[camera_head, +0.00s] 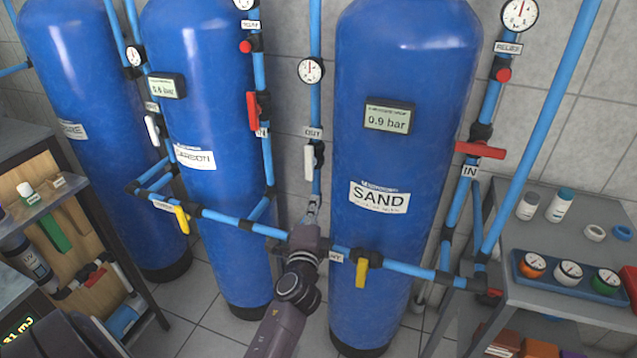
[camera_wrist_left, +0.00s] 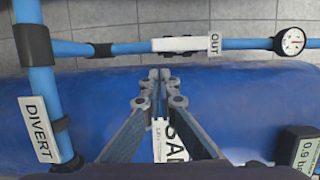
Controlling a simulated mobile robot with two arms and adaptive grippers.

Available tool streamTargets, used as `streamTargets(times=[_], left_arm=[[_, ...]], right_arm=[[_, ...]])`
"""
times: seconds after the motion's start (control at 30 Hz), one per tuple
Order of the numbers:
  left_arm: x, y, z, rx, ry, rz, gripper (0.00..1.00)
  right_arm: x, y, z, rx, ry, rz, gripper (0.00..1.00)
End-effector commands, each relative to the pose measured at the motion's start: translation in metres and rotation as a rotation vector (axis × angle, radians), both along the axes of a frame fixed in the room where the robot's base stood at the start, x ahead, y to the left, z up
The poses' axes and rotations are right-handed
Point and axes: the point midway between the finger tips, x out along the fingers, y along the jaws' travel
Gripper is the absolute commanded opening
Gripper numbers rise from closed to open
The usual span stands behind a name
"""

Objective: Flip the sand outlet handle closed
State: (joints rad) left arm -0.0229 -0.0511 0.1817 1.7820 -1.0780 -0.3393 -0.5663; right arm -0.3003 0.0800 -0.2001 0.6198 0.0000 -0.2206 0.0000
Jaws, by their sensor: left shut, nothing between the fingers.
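The sand outlet handle (camera_head: 309,162) is a white lever on the vertical blue pipe left of the blue SAND tank (camera_head: 405,80), just below the OUT label (camera_head: 314,132). It lies along the pipe. In the left wrist view the white handle (camera_wrist_left: 180,44) shows beside the OUT label (camera_wrist_left: 214,43). My left gripper (camera_head: 313,203) points up from below, with its tips just under the handle. In the left wrist view its fingers (camera_wrist_left: 160,76) are shut and empty, close to the handle; I cannot tell whether they touch it. My right gripper is not in view.
A horizontal blue pipe (camera_head: 232,222) runs behind my left arm, with yellow levers (camera_head: 361,272) on it. A red lever (camera_head: 480,149) is right of the SAND tank. A pressure gauge (camera_head: 311,70) is above the handle. A grey cart (camera_head: 560,225) stands right.

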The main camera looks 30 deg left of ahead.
Motion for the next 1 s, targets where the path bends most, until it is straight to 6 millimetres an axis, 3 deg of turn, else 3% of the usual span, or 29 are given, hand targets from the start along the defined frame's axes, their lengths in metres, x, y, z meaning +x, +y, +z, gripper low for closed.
streamTargets(times=[0.5, 1.0], left_arm=[[0.07, 0.036, 0.001, 0.0, -0.001, 0.0, 0.0], [0.081, 0.042, 0.0, 0.0, 0.0, 0.0, 0.0]], right_arm=[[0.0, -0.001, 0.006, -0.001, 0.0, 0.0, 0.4], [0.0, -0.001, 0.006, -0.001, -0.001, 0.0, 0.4]])
